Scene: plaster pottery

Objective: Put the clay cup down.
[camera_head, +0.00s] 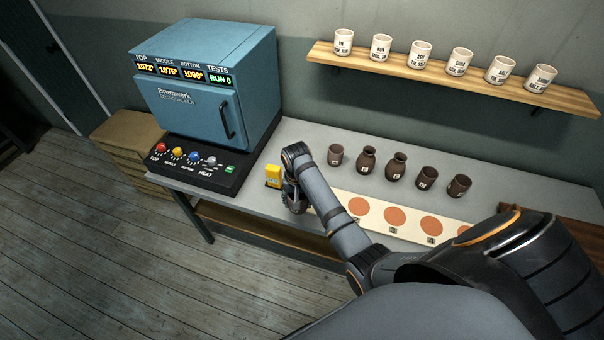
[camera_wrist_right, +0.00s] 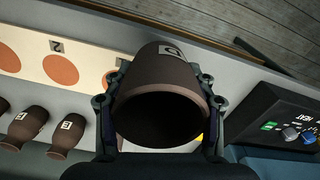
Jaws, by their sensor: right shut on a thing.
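A dark brown clay cup (camera_wrist_right: 155,85) with a small pale label is between the two fingers of my right gripper (camera_wrist_right: 160,118) in the right wrist view. Its dark open mouth faces the camera. The gripper is shut on its sides. In the head view my right gripper (camera_head: 295,197) is over the table, at the left end of a pale board (camera_head: 344,197) with orange discs. There the cup is mostly hidden by the gripper, and I cannot tell whether it touches the surface. My left gripper is not in view.
Several dark clay vessels (camera_head: 396,166) stand in a row behind the board. A yellow block (camera_head: 273,176) is just left of my right gripper. A blue kiln (camera_head: 208,90) with a black control panel (camera_head: 190,160) stands at left. White cups (camera_head: 421,55) line a wall shelf (camera_head: 450,78).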

